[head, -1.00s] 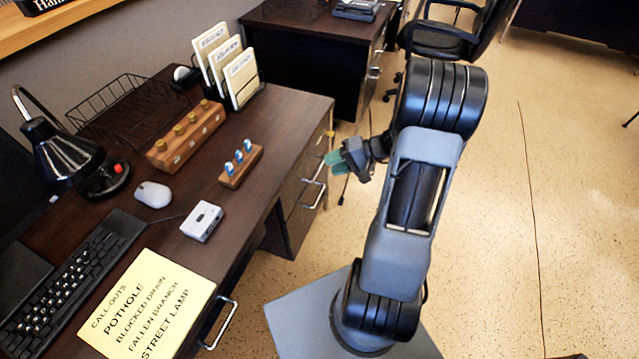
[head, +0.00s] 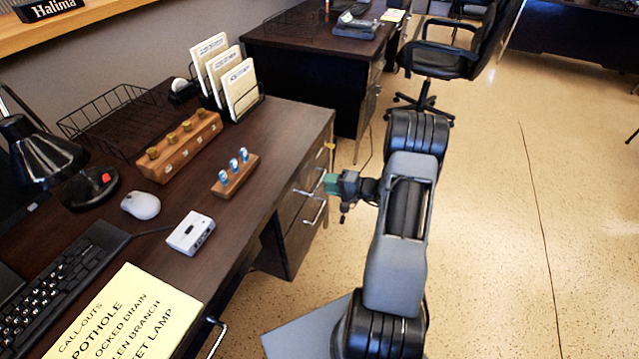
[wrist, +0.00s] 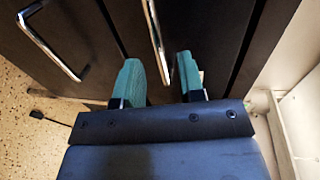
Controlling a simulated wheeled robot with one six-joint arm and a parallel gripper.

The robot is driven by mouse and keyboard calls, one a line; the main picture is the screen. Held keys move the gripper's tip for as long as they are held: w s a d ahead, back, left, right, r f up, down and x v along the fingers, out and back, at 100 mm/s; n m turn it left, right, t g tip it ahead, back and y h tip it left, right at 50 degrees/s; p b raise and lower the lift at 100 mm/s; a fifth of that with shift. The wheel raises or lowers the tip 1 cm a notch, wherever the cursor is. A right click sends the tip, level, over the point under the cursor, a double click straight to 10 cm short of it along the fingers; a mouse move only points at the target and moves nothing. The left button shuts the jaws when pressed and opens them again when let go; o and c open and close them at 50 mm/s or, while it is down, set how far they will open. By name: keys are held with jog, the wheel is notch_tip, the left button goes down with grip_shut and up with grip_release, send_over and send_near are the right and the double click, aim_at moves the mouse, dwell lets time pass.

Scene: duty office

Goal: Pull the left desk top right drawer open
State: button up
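The left desk (head: 262,190) has a right pedestal with dark drawer fronts (head: 290,238) and silver bar handles. My gripper (head: 328,184) is at the upper part of this pedestal, beside an upper handle (head: 300,191). In the wrist view, my gripper (wrist: 160,78) is open, with its two green fingers apart. A silver handle (wrist: 156,38) lies between and just beyond the fingertips; I cannot tell whether they touch it. Another handle (wrist: 50,45) is to the left on a neighbouring drawer front. The drawers look shut. Which drawer the nearer handle belongs to is hard to tell.
On the desktop are a small wooden rack (head: 236,176), a card holder (head: 237,85), a white box (head: 190,233) and a yellow sign (head: 125,318). An office chair (head: 445,65) and a second desk (head: 315,50) stand behind. The floor to the right is clear.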

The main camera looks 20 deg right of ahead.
aim_at(319, 182)
jog(key=shift+x, duration=2)
jog(key=shift+c, duration=0.2)
grip_shut()
